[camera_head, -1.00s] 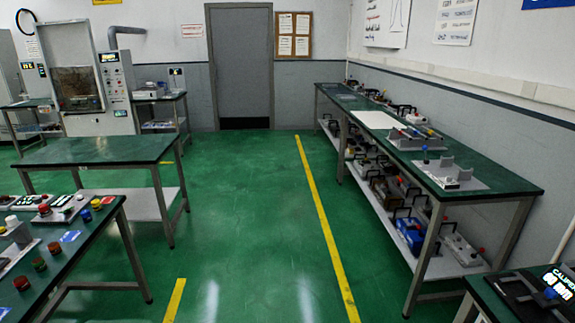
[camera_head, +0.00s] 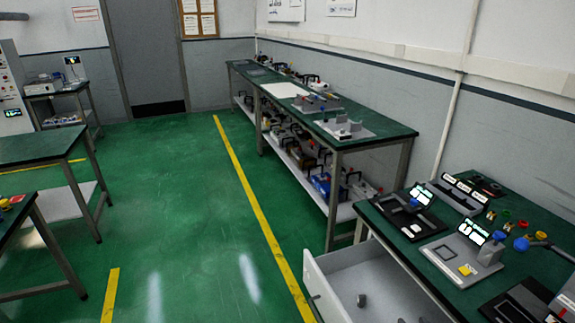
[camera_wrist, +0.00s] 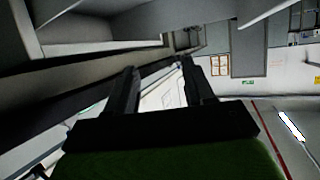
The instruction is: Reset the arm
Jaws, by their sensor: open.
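My gripper (camera_wrist: 160,78) shows in the wrist view with its two dark fingers spread apart. Nothing is held between them. Behind the fingers the view shows a pale surface and the room at a tilt. A dark green part fills the bottom of the wrist view below the gripper's black body. My arm and gripper are not visible in the head view.
A green-topped bench (camera_head: 440,244) with devices stands at the right, its white drawer (camera_head: 352,276) pulled open. A long bench (camera_head: 372,134) runs along the right wall. Tables (camera_head: 40,146) stand at the left. Green floor (camera_head: 180,200) between is clear.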

